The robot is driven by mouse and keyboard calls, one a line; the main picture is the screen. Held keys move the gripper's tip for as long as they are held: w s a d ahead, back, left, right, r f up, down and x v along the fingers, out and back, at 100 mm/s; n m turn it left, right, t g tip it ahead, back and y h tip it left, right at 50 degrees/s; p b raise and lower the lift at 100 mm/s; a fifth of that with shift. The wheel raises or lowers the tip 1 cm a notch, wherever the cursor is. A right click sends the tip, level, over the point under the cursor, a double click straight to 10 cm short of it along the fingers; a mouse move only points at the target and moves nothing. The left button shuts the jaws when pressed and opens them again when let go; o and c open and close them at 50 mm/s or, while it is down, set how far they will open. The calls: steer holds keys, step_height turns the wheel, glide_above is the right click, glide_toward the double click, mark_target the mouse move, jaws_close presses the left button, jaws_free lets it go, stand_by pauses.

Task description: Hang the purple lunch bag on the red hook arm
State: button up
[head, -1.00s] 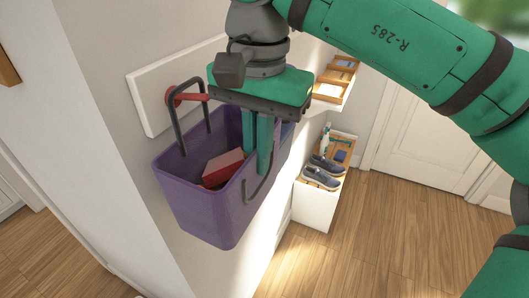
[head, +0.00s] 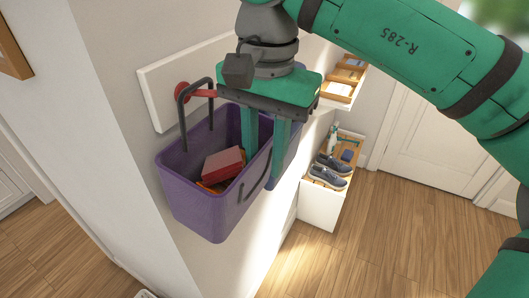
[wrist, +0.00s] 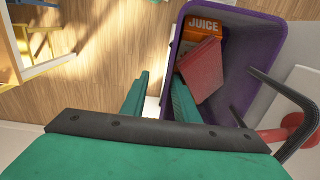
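The purple lunch bag (head: 215,213) is by the wall, open side up, with a red box (head: 224,165) and an orange juice carton (wrist: 203,28) inside. The red hook arm (head: 203,93) juts from a white wall board. One dark handle (head: 183,118) loops over the hook arm, which passes through it; whether it rests on the arm is unclear. The other handle (head: 252,183) lies low against the bag's near side. My gripper (head: 266,165) points down at the bag's right side, its green fingers apart, seemingly one inside and one outside the bag wall.
The white board (head: 150,98) is fixed to the wall. Beyond stand a white cabinet (head: 318,207) with blue shoes (head: 328,172) and a shelf with wooden trays (head: 342,82). The wooden floor at right is open.

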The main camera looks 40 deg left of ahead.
stand_by(0.4)
step_height(320, 180, up, 11)
steer(key=shift+d, duration=0.15)
stand_by(0.4)
steer(key=shift+f, duration=0.2)
